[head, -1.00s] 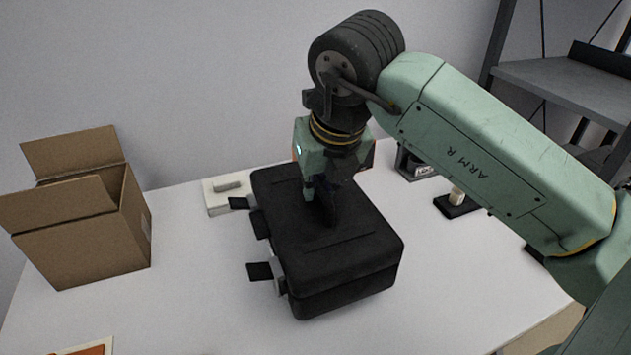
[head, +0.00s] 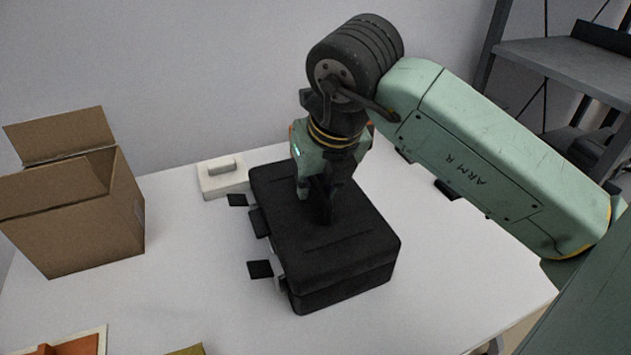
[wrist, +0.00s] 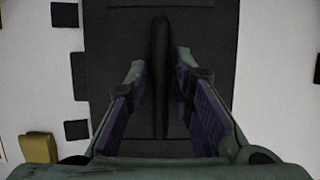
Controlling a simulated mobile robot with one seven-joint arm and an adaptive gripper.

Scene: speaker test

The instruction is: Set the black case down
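The black case (head: 350,265) lies flat, its latch tabs toward the left, and appears to rest on the white table (head: 190,270). Its upright handle (wrist: 160,75) stands in the middle of its top. My gripper (head: 312,205) points down over the case, with the handle between its fingers. In the wrist view, my gripper (wrist: 159,65) shows a gap between each finger and the handle, so it looks open around it. The case's underside is hidden.
An open cardboard box (head: 90,220) stands at the left. A white block (head: 222,177) lies close behind the case. An orange item (head: 78,346) and a yellow item (head: 187,350) are at the front edge. A dark shelf (head: 560,62) stands at the back right.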

